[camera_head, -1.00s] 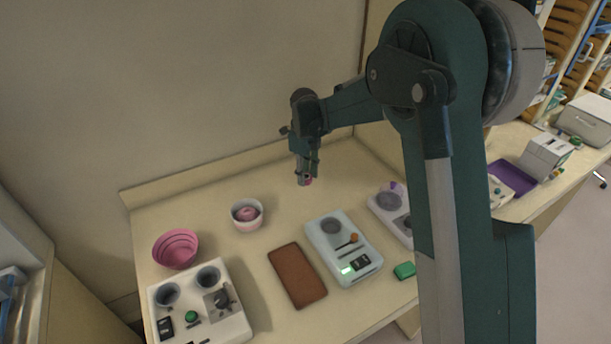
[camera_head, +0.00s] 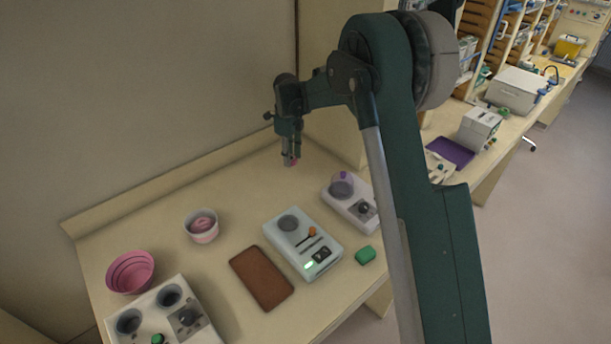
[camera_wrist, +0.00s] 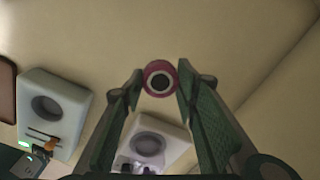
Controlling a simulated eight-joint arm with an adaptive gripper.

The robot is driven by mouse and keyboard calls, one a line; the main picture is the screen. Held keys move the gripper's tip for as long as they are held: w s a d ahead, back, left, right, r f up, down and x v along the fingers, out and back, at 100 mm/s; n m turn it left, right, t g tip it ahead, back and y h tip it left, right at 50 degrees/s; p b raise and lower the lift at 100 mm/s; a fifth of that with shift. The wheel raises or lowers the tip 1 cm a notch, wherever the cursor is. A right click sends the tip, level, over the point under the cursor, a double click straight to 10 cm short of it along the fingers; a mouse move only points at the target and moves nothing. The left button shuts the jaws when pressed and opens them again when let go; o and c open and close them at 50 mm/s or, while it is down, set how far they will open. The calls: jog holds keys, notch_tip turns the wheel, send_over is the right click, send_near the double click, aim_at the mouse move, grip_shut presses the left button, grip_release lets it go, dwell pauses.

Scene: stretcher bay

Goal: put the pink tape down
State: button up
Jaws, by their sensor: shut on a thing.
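In the head view my gripper (camera_head: 290,160) hangs pointing down above the back of the counter, to the right of the white and pink bowl. Only a little of the pink tape (camera_head: 293,162) shows there between the fingers. The tape looks raised above the counter (camera_head: 190,260). The exact gap below it is hard to tell.
A bowl with a pink thing inside (camera_head: 201,227), a pink bowl (camera_head: 131,271), a brown pad (camera_head: 261,277), a pale scale-like device (camera_head: 303,242), a green block (camera_head: 365,255) and a white device (camera_head: 349,203) stand on the counter. The back strip is clear.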

send_over(306, 174)
jog(key=shift+s, duration=0.2)
jog(key=shift+f, duration=0.1)
jog(key=shift+f, duration=3)
jog(key=shift+f, duration=1.85)
jog(key=shift+f, duration=0.2)
jog(key=o, duration=0.8)
jog(key=shift+c, duration=0.2)
